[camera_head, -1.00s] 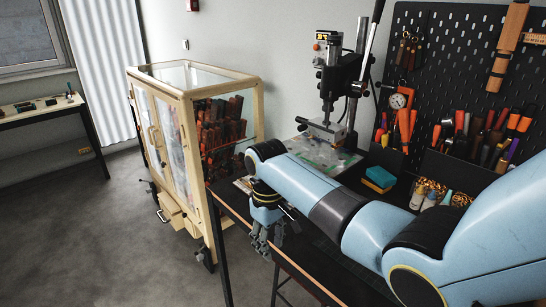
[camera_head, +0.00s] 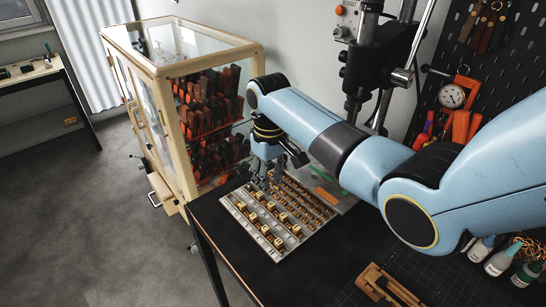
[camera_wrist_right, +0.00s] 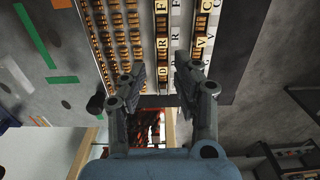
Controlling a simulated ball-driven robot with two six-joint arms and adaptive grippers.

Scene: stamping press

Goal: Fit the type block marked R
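A light metal tray (camera_head: 247,222) of small brass type blocks lies on the black bench. In the right wrist view, a block marked R (camera_wrist_right: 162,43) sits in a tray column between blocks marked F (camera_wrist_right: 162,22) and D (camera_wrist_right: 164,72). Pale printed letters run beside that column. My right gripper (camera_head: 270,182) hangs over the tray's far left part, pointing down. In the right wrist view its fingers (camera_wrist_right: 161,76) are apart with nothing held between them, near the D and R blocks. The stamping press (camera_head: 372,62) stands behind my right arm, which hides part of it.
A glass-sided wooden cabinet (camera_head: 185,80) with dark-handled stamps stands left of the bench. A wooden holder (camera_head: 388,285) lies on the dark mat at the front. Bottles (camera_head: 500,262) and a dial gauge (camera_head: 452,96) are at right. The bench left of the holder is clear.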

